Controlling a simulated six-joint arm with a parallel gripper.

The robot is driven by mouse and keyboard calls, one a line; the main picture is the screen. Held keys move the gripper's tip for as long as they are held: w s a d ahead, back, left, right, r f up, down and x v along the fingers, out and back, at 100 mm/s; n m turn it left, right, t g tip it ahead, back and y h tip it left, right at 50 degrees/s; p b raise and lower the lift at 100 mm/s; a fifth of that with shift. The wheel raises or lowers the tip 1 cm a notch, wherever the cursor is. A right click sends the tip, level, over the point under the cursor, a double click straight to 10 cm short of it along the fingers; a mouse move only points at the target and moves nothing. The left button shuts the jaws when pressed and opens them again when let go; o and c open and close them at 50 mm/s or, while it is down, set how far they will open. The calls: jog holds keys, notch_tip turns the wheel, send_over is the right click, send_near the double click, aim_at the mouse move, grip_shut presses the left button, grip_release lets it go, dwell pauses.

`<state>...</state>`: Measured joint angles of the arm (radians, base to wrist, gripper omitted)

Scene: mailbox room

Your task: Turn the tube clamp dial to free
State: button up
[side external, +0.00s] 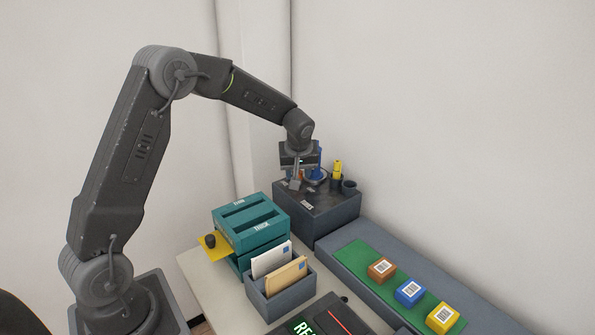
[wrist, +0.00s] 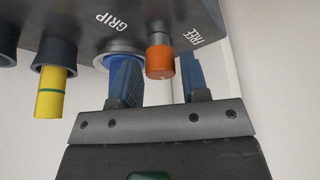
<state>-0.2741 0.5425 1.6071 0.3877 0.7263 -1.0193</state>
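In the wrist view, the dark box top carries the white labels GRIP (wrist: 111,22) and FREE (wrist: 193,36). A short orange knob (wrist: 160,62), which looks like part of the clamp dial, stands between them, nearer FREE. A blue round part in a pale ring (wrist: 122,52) is beside it, partly hidden by a finger. My gripper (wrist: 160,78) is open, with one blue finger on each side of the orange knob. The left finger looks very close to the knob; I cannot tell if they touch. In the side view my gripper (side external: 308,177) is over the dark box (side external: 335,213).
A yellow tube (wrist: 51,92) stands in a dark holder left of the dial. The side view shows a dark cup (side external: 349,187), teal trays (side external: 250,225), an envelope holder (side external: 280,298) and a green strip (side external: 362,258) with brown, blue and yellow blocks.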

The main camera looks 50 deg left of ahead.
jog(key=shift+o, duration=1.1)
jog(key=v, duration=1.4)
jog(key=shift+a+f, duration=0.1)
jog(key=w+a+f+m, duration=0.1)
jog(key=f+m, duration=0.1)
jog(key=f, duration=0.2)
jog(key=w+a+f+m+t+h, duration=0.1)
jog(key=a+f+m, duration=0.1)
jog(key=f, duration=0.2)
jog(key=w+a+f+m+h, duration=0.1)
jog(key=f+m, duration=0.2)
jog(key=f, duration=0.1)
jog(key=shift+a+f, duration=0.25)
jog(key=shift+f, duration=0.05)
jog(key=shift+t, duration=0.3)
jog(key=c, duration=0.9)
